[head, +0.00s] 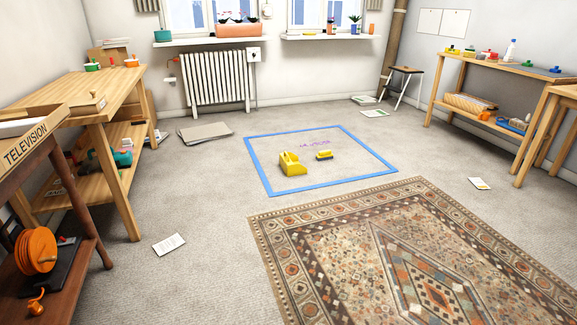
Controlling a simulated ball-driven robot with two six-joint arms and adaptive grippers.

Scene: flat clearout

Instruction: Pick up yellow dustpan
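A yellow dustpan (292,165) lies on the carpet inside a blue-taped rectangle (258,168) in the middle of the room. A smaller yellow item with a dark part (324,155), perhaps a brush, lies just to its right, apart from it. Purple writing (314,144), too small to read surely, is on the floor behind them. Neither of my grippers shows in the head view.
A patterned rug (350,235) covers the front right floor. Wooden tables stand at left (100,95) and right (500,65). Flat cardboard (205,132), a paper sheet (169,244) and a stool (404,70) are around. Grey carpet before the taped area is mostly clear.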

